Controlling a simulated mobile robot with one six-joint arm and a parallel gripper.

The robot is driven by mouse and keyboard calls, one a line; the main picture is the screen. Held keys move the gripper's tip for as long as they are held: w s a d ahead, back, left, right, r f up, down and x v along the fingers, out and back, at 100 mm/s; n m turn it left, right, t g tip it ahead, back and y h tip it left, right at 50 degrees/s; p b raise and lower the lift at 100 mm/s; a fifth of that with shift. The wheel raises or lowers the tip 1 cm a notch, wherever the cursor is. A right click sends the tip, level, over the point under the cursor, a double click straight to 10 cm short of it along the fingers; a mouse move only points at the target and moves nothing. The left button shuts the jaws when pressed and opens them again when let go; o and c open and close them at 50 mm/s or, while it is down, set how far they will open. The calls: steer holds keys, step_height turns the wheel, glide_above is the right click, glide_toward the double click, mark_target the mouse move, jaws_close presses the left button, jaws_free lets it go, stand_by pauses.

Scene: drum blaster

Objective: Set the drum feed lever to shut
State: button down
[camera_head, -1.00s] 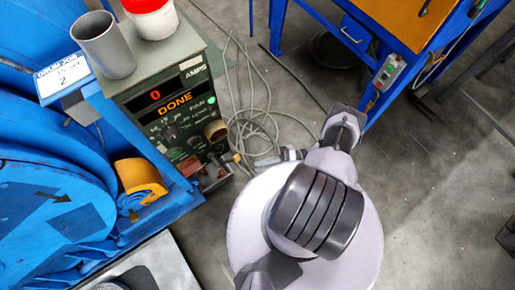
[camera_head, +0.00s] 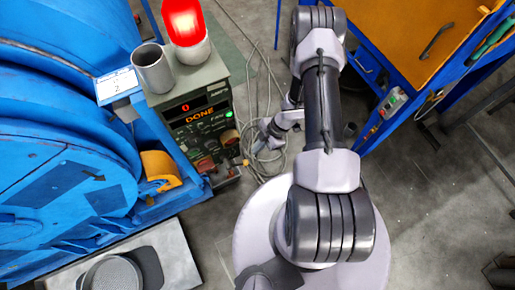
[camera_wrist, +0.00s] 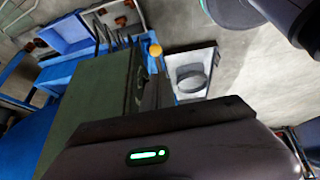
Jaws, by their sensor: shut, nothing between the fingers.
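A dark green control box (camera_head: 195,115) stands beside the blue drum machine (camera_head: 70,130). Its front has a red display reading 0, the word DONE, a green light (camera_head: 229,114), a round brass-coloured part (camera_head: 229,137) and small reddish parts low down. I cannot pick out the drum feed lever or its setting for certain. My gripper (camera_head: 258,147) is right of the box front, small and partly hidden by my arm. In the wrist view my gripper (camera_wrist: 150,92) is shut and empty, alongside the box's green side (camera_wrist: 88,105). I cannot tell whether it touches the box.
A grey cup (camera_head: 153,70) and a lit red beacon (camera_head: 184,22) stand on the box. A yellow guard (camera_head: 159,170) is on the machine. A grey pan (camera_head: 112,273) sits lower left. Cables (camera_head: 262,160) lie on the floor. A blue bench (camera_head: 372,65) stands right.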

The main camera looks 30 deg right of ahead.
mark_target(242, 163)
steer(key=b+x, duration=0.3)
steer(key=x, duration=0.7)
steer(key=shift+w, duration=0.2)
